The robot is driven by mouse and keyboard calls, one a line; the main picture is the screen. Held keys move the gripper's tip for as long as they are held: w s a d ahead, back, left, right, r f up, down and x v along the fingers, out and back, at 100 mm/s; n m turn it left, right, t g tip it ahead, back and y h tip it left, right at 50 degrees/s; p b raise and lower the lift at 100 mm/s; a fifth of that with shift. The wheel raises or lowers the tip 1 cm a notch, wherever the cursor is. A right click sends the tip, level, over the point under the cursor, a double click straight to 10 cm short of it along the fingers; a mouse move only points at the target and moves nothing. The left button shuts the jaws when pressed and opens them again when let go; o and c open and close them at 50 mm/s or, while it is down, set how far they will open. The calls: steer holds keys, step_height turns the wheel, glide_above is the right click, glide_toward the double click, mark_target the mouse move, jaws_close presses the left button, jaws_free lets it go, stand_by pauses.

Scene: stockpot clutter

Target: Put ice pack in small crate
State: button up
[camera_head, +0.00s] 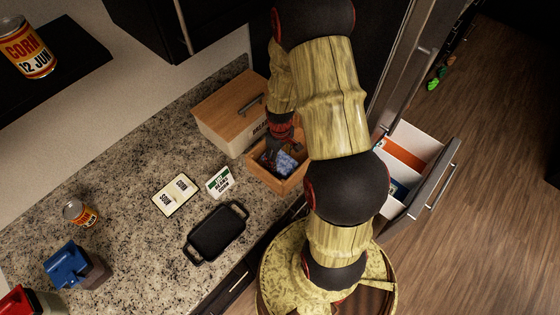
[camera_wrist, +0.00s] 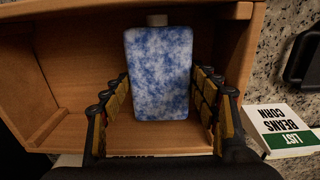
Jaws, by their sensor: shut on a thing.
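The ice pack (camera_wrist: 160,75) is a mottled blue and white block with a pale cap. In the wrist view it sits between the two fingers of my gripper (camera_wrist: 160,108), which is shut on it. The small crate (camera_wrist: 75,75) is an open wooden box around and below the pack. In the head view the ice pack (camera_head: 285,163) shows inside the crate's outline (camera_head: 262,178), with my gripper (camera_head: 276,155) over it, partly hidden by my arm. I cannot tell whether the pack touches the crate floor.
A wooden-lidded bread box (camera_head: 228,105) stands behind the crate. An open drawer (camera_head: 405,165) is at right.

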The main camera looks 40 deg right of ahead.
steer(key=shift+f, duration=1.2)
steer(key=shift+f, duration=0.1)
steer(key=o, duration=1.4)
